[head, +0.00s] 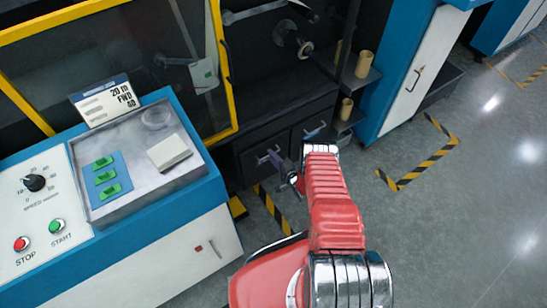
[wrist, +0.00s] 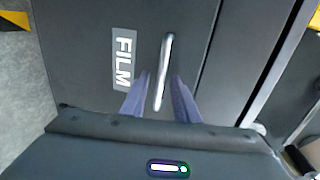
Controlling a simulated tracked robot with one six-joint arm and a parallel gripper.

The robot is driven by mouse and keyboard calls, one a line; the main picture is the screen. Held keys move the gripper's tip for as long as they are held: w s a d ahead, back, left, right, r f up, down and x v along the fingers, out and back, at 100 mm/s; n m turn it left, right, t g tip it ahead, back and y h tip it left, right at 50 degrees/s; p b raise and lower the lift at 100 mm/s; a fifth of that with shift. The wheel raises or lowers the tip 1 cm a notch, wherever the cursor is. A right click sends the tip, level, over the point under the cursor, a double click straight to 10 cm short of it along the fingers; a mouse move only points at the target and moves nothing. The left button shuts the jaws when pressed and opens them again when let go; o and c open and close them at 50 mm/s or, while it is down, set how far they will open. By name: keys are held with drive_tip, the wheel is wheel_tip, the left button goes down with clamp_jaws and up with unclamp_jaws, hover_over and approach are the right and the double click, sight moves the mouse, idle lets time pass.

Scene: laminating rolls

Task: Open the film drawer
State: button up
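The film drawer's dark grey front (wrist: 75,55) fills much of the wrist view, with a white-lettered FILM label (wrist: 123,60). Its silver bar handle (wrist: 165,65) runs almost upright in the picture. My gripper (wrist: 160,78) is open, with its two purple fingers on either side of the handle and a gap showing on both sides. The drawer front looks flush with the surface around it. In the head view, dark drawer fronts (head: 250,150) show low in the machine beyond my red arm; the arm's end hides part of them.
A control console (head: 150,230) with buttons and a dial stands at the left. A yellow-framed window (head: 110,45) is above it. Small shelves with tan rolls (head: 364,64) are right of the drawers. Yellow-black floor markings (head: 410,176) border open grey floor at the right.

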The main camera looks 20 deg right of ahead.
drive_tip(key=shift+c, duration=0.3)
clamp_jaws()
idle(0.3)
